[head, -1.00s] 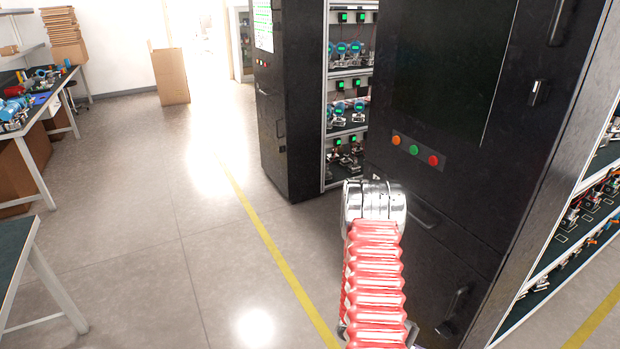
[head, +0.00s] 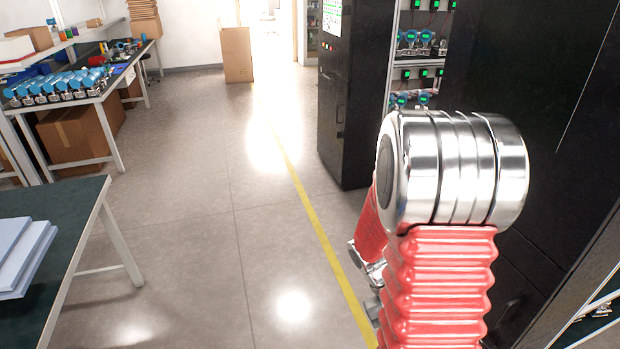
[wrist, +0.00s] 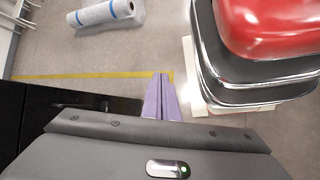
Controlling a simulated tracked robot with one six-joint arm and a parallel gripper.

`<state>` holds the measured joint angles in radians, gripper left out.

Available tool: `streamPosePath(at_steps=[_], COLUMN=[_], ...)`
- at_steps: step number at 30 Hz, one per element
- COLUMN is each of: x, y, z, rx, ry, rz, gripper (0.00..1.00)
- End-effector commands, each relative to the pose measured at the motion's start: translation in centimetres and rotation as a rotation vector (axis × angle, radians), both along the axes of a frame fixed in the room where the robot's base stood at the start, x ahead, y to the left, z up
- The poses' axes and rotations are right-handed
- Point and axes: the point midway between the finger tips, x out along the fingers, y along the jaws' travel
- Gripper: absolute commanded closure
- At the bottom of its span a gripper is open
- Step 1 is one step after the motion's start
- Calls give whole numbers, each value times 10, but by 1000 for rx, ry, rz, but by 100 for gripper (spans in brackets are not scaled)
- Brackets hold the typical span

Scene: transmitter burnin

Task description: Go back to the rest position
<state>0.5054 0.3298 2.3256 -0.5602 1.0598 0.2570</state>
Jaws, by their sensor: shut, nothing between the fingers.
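My gripper (wrist: 161,97) shows in the wrist view as two pale purple fingers pressed together, shut and empty. It points over the grey floor (wrist: 130,45), near the yellow line. In the head view my arm, with its red bellows sleeve and shiny metal joint, rises at the right, folded, and the gripper itself is hidden.
Workbenches (head: 50,245) line the left. A cardboard box (head: 237,55) stands at the back. A wrapped white roll (wrist: 100,12) lies on the floor. The middle floor is free.

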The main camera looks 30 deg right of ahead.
Motion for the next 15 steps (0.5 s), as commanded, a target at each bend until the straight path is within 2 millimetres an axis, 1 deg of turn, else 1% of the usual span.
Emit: streamPosePath(at_steps=[1, 6, 15], x=[7, 28, 61], y=[8, 34, 80], z=[7, 26, 62], rx=[8, 47, 103], ry=[-38, -157, -369], rz=[9, 35, 93], gripper=[100, 100, 100])
